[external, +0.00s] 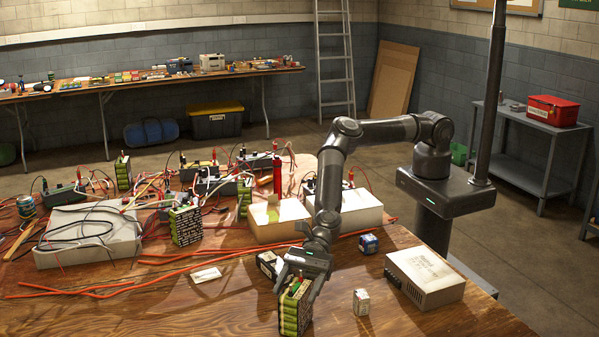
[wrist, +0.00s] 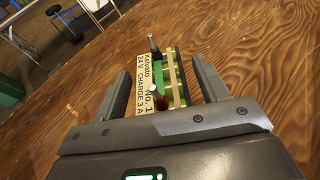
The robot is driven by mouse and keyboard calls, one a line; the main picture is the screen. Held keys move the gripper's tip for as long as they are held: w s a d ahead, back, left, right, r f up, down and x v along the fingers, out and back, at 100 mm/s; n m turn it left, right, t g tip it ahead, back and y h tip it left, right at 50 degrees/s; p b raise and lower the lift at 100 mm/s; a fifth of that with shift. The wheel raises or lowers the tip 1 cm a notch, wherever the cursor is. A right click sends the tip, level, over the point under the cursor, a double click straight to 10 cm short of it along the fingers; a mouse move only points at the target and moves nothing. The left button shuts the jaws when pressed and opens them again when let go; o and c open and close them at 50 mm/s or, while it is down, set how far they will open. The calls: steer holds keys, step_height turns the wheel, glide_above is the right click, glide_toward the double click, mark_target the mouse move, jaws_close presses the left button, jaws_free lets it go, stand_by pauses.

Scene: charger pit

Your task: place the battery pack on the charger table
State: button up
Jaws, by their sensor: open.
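A battery pack (external: 294,312) with green cells stands on the wooden charger table (external: 180,310) near its front edge. My gripper (external: 299,282) is over it, pointing down, with its jaws open. In the wrist view the pack (wrist: 172,88) sits between the two fingers of my gripper (wrist: 161,85), with a gap on each side. It has a pale label reading "24 V CHARGE 3 A" and red and dark terminal posts. Another green pack (external: 186,226) stands further left among the chargers and cables.
A dark box (external: 268,264) is just behind my gripper. Orange cables (external: 100,289) cross the left side. The front left is mostly clear.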

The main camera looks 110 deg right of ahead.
steer(key=v, duration=1.1)
steer(key=shift+s+d, duration=0.15)
steer(key=shift+d, duration=0.1)
steer(key=shift+r, duration=0.2)
steer(key=s+d+r+n+g+h, duration=0.1)
steer(key=s+d+r+n+g, duration=0.15)
steer(key=s+n, duration=0.4)
steer(key=s+d+r+n+g+h, duration=0.1)
steer(key=s+d+r+n+g, duration=0.15)
steer(key=s+n, duration=0.4)
steer(key=s+d+r+n+h, duration=0.2)
steer(key=s+d+r+n, duration=0.2)
steer(key=d, duration=0.7)
steer(key=s+d+r+n+h, duration=0.3)
steer(key=s+d+r, duration=0.5)
steer(key=s+d, duration=0.3)
steer(key=s+d+r+n+h, duration=0.3)
steer(key=s+d+r+n, duration=0.2)
steer(key=d, duration=0.5)
steer(key=s, duration=0.2)
steer(key=shift+s+d+r+n+t, duration=0.3)
steer(key=shift+s+d+r, duration=0.1)
steer(key=shift+o, duration=0.4)
steer(key=s+d+n, duration=0.1)
steer(key=s+d, duration=0.4)
steer(key=s, duration=0.4)
steer(key=shift+s+r, duration=0.15)
steer(key=shift+r, duration=0.1)
